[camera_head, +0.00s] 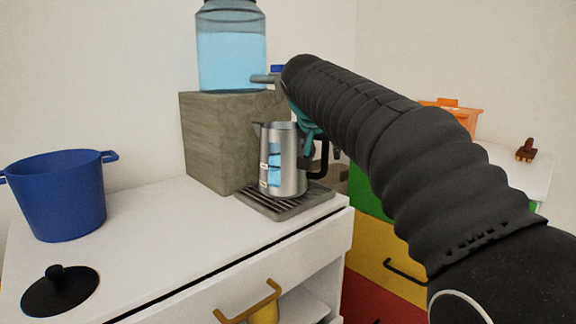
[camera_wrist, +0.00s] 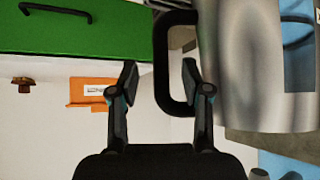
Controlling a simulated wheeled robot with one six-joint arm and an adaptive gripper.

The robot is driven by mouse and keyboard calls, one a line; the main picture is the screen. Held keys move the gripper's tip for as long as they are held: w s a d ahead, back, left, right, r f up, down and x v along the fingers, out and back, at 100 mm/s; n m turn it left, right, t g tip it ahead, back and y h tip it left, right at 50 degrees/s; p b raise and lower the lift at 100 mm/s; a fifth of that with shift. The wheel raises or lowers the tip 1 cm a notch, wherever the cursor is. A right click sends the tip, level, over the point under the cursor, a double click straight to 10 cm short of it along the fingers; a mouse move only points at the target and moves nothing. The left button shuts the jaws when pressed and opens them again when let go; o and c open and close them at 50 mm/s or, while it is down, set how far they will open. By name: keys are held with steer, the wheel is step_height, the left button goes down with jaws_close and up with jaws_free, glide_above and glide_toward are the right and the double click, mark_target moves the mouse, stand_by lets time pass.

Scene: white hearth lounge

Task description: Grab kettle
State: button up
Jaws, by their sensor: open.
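The silver metal kettle (camera_head: 290,172), with a blue water window, stands upright on the grey slatted drip tray (camera_head: 262,206). Its black handle (camera_head: 321,170) points right, toward my arm. In the wrist view the kettle body (camera_wrist: 235,75) fills the right side, and its handle (camera_wrist: 162,75) lies between my fingers. My gripper (camera_wrist: 160,80) is open, one finger on each side of the handle, with a gap visible at the left finger. Whether the right finger touches the handle I cannot tell. In the head view my gripper (camera_head: 307,125) is mostly hidden behind my arm.
A grey block (camera_head: 215,140) behind the kettle carries a water tank (camera_head: 231,60) with a spout above the kettle. A blue pot (camera_head: 58,200) and black lid (camera_head: 60,290) are at left. The white countertop (camera_head: 165,225) between is clear. Coloured drawers (camera_head: 385,250) stand at right.

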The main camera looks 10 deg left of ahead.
mark_target(324, 151)
steer(key=x, duration=0.3)
steer(key=shift+w, duration=0.15)
jaws_close()
steer(key=shift+r, duration=0.15)
steer(key=shift+r, duration=0.1)
